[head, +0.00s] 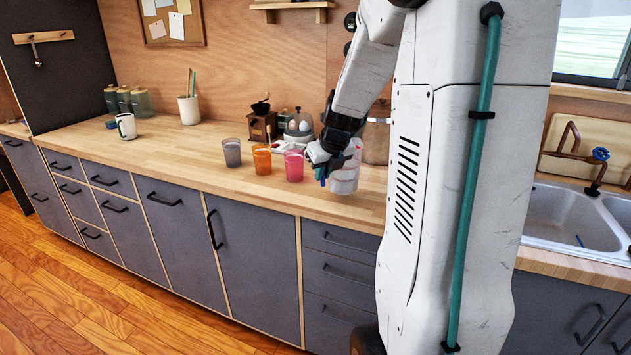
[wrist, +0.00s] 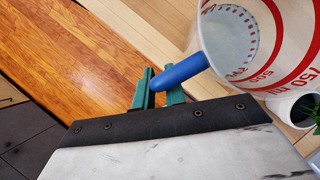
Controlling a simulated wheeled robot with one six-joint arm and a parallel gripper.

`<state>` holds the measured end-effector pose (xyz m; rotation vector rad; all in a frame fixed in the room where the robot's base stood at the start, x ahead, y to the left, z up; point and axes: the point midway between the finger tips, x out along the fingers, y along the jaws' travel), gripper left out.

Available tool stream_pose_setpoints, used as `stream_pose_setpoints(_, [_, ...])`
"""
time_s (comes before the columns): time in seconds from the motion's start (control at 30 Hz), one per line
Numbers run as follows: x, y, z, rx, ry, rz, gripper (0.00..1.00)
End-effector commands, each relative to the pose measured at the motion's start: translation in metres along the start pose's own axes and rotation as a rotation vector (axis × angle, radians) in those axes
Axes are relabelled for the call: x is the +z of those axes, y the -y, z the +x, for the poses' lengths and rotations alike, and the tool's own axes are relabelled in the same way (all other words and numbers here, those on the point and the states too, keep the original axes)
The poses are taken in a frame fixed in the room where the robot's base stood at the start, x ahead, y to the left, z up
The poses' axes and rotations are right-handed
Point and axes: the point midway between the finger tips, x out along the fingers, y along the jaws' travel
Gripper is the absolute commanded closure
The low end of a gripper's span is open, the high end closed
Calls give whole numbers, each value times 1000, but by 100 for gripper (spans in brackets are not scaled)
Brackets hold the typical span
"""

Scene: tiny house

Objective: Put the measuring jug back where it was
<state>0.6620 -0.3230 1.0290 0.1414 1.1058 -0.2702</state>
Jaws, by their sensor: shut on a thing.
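The measuring jug (head: 345,179) is clear with red markings and a blue handle. It is at the front part of the wooden counter, right of the pink cup. In the wrist view the jug (wrist: 227,38) fills the upper right, and I see into it; it looks empty. My gripper (head: 322,170) is shut on the blue handle; in the wrist view its green fingers (wrist: 160,87) are on both sides of the handle's end. I cannot tell whether the jug's base touches the counter.
The pink cup (head: 294,166), orange cup (head: 262,159) and grey cup (head: 232,153) stand left of the jug. A coffee grinder (head: 262,125) is behind them. A white mug (head: 126,126) stands far left. The counter (head: 165,152) between is clear. A sink (head: 560,215) is right.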

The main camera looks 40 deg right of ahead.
Motion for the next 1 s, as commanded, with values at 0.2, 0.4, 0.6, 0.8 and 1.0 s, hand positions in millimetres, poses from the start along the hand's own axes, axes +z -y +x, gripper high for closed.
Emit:
stream_pose_setpoints(0.2, [13, -1, 7, 0, 2, -1, 100])
stream_pose_setpoints(0.4, [9, -1, 26, 0, -2, 0, 100])
stream_pose_setpoints(0.6, [2, -1, 41, -1, 2, 0, 100])
stream_pose_setpoints(0.8, [2, -1, 41, -1, 3, -1, 100])
stream_pose_setpoints(1.0, [0, -2, 43, 0, 0, 0, 66])
